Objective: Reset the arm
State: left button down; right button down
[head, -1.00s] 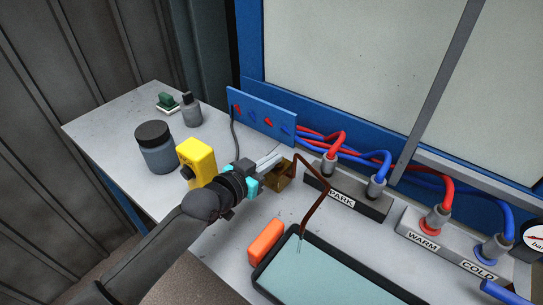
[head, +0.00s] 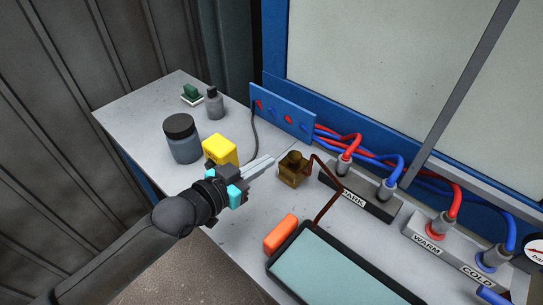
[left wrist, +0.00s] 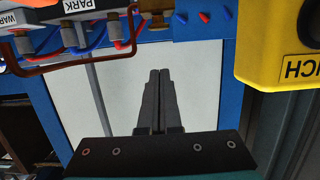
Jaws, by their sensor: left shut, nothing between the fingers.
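My left gripper (head: 262,166) comes in from the left in the head view, above the grey table. Its fingers are together and empty, pointing right towards a brown bottle-like object (head: 292,171), with a small gap between them. In the left wrist view the closed fingers (left wrist: 158,75) point towards the pale panel of the blue frame. My right gripper is not in view.
A yellow box (head: 219,150) is just behind my left gripper. A dark jar (head: 182,140) and a grey bottle (head: 214,103) stand further left. An orange block (head: 281,234), a tray (head: 340,272) and connector blocks with hoses (head: 355,198) lie to the right.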

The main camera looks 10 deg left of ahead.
pick_arm(q)
jog(key=shift+s, duration=0.1)
dwell(0.5)
jog(key=s+a+f+n+g+y, duration=0.2)
jog(key=s+a+f+g+y, duration=0.1)
jog(key=s, duration=0.4)
jog(key=s+a+f+n+g+y, duration=0.1)
jog(key=s+a+f+g+y, duration=0.2)
jog(key=s, duration=0.5)
jog(key=s+a+f+n+g+y, duration=0.2)
jog(key=s+a+f+g+y, duration=0.15)
jog(key=s, duration=0.35)
notch_tip(320, 180, down, 24)
jog(key=s+b, duration=0.2)
jog(key=s, duration=0.1)
jog(key=s+a+f+g+b, duration=0.1)
jog(key=s+a+f+g, duration=0.1)
jog(key=s+f, duration=1.3)
jog(key=shift+a, duration=0.5)
jog(key=shift+h, duration=0.25)
